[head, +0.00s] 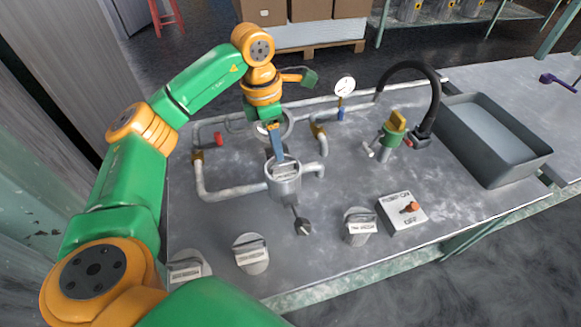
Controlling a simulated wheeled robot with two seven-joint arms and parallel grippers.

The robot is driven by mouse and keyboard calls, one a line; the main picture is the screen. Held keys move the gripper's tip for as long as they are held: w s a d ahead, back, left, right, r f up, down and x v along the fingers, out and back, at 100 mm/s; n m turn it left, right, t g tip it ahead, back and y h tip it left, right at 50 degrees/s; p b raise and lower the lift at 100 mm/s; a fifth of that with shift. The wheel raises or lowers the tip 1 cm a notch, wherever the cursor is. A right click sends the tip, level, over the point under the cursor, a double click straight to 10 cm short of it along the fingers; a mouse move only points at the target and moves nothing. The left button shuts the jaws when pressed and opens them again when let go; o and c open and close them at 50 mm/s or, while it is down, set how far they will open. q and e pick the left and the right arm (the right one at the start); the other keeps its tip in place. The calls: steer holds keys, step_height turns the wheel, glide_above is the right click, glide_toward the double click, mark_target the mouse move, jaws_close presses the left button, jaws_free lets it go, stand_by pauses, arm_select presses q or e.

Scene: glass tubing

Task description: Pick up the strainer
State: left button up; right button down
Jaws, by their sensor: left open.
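My left gripper (276,148) is open and points down, its blue fingers just over the round metal housing (284,190) in the pipework. A part with a pale label (285,171) sits in the housing's top, partly behind the fingers. Whether the fingers touch it I cannot tell. Similar grey labelled canisters stand on the table: one at the front left (250,256), one at the front right (360,226), and one at the far left (187,268), partly behind my arm. Their labels are too small to read, so I cannot tell which part is the strainer. My right gripper is out of view.
A dark-ended tool (303,226) lies before the housing. Pipes, a gauge (345,86) and a green-yellow valve (394,128) stand behind. A grey basin (492,139) is at the right.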

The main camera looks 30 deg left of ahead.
mark_target(283, 163)
arm_select(q)
steer(key=f, duration=0.2)
steer(key=w+f, duration=0.1)
steer(key=f, duration=0.3)
steer(key=shift+w+d+f, duration=0.15)
steer(key=shift+d+f, duration=0.2)
steer(key=shift+f, duration=0.05)
steer(key=shift+r, duration=0.1)
jaws_close()
stand_by(0.8)
